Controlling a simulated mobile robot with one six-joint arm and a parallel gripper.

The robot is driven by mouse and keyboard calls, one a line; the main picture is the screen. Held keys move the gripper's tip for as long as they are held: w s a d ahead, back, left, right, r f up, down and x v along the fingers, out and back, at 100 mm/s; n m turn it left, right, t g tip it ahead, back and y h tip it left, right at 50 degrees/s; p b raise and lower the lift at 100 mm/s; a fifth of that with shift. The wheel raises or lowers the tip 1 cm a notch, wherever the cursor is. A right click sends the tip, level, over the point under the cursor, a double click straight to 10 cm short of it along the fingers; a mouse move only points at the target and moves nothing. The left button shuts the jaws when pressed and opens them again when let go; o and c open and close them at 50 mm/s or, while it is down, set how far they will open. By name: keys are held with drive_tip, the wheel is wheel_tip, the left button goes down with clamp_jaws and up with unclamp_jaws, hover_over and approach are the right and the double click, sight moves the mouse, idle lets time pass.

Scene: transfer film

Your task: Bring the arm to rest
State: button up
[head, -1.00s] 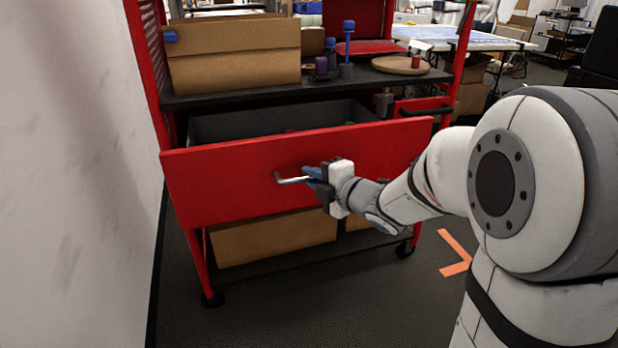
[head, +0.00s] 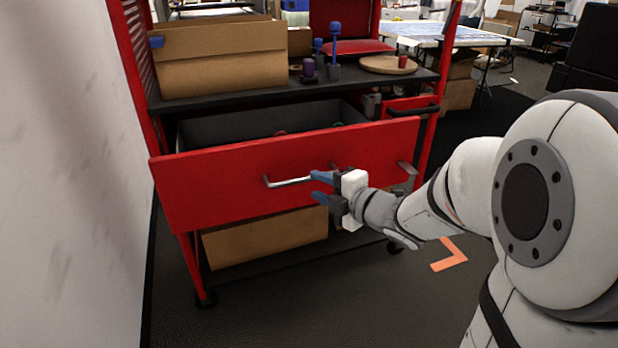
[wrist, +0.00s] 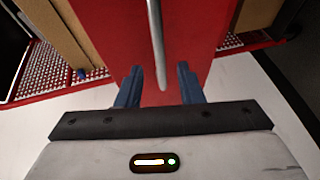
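My gripper (head: 320,186) is open and empty in front of the red drawer (head: 225,178). Its two blue fingers are apart, just right of the silver drawer handle (head: 287,182). In the wrist view the handle (wrist: 155,40) runs down toward the space between the fingertips (wrist: 160,80), and the fingers do not hold it. The drawer stands pulled out of the red cart, and its dark inside shows, with small red and green things partly seen in it. My arm reaches in from the right.
A cardboard box (head: 220,60), blue and purple tools and a round wooden board (head: 388,65) stand on the cart's shelf (head: 290,88). Another box (head: 265,238) is below the drawer. A pale wall (head: 70,170) is close on the left. Floor is clear in front.

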drive_tip(key=shift+v, duration=0.9)
drive_tip(key=s+d+r+m+g+h+p, duration=0.1)
drive_tip(key=s+d+r+m+h+p, duration=0.2)
drive_tip(key=d+r+m+h+p, duration=0.95)
drive_tip(key=s+a+r+m+g+y+p, duration=0.1)
drive_tip(key=s+r+m+g+p, duration=0.3)
drive_tip(key=s+p, duration=0.4)
drive_tip(key=s+a+r+m+g+y+p, duration=0.1)
drive_tip(key=s+a+r+m+g+p, duration=0.3)
drive_tip(key=s+m+p, duration=0.4)
wheel_tip(320, 180, up, 3)
drive_tip(key=shift+s+a+f+g+y+p, duration=0.2)
drive_tip(key=shift+s+g+y+p, duration=0.15)
drive_tip(key=shift+s+g, duration=0.25)
drive_tip(key=shift+s, duration=0.1)
